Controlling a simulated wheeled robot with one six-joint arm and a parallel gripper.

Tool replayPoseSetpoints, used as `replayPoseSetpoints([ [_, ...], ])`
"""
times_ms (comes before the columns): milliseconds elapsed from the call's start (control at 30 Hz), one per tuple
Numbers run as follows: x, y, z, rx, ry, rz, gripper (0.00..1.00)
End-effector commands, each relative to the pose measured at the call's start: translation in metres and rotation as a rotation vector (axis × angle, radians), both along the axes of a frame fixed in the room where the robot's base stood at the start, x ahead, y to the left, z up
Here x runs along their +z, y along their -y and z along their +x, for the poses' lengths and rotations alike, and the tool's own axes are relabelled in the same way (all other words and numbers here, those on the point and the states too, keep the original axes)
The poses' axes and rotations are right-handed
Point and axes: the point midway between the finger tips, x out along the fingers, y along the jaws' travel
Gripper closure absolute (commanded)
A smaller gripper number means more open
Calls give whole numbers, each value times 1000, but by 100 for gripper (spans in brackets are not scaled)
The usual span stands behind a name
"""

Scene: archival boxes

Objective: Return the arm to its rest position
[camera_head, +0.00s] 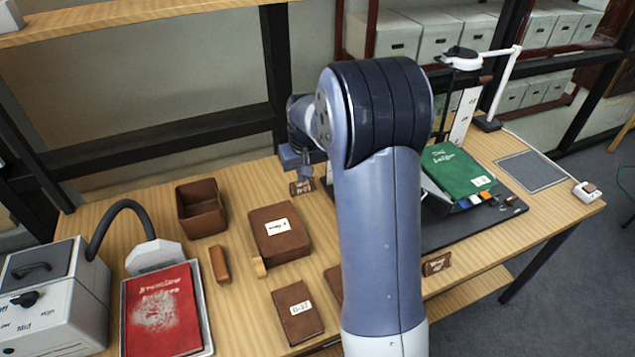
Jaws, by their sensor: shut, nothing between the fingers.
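My arm rises in the middle of the view, bent at its top joint, with the wrist hanging to the left of it. My gripper (305,178) points down over the back part of the wooden table (245,190). It is shut and empty, and its fingertips are small and partly hard to make out. A small brown label block (301,187) is close below the gripper; I cannot tell whether they touch. The arm hides the middle of the table and part of a brown box behind it.
A brown box (279,234), an open bin (201,208) and a flat box (298,311) lie left of my arm. A red book (162,312) lies on a tray beside a grey machine (55,300). A green folder (457,172) and a lamp (505,85) are right.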

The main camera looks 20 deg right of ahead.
Motion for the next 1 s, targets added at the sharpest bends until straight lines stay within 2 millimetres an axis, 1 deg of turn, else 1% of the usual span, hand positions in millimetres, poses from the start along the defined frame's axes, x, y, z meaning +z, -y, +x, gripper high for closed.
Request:
replayPoseSetpoints([
  [33, 11, 2, 0, -1, 1, 0, 100],
  [100, 19, 4, 0, 0, 1, 0, 100],
  [200, 25, 7, 0, 0, 0, 0, 100],
  [533, 24, 7, 0, 1, 0, 0, 100],
  [667, 20, 6, 0, 1, -1, 0, 100],
  [767, 13, 4, 0, 1, -1, 0, 100],
  [867, 4, 2, 0, 1, -1, 0, 100],
  [1000, -15, -3, 0, 1, -1, 0, 100],
])
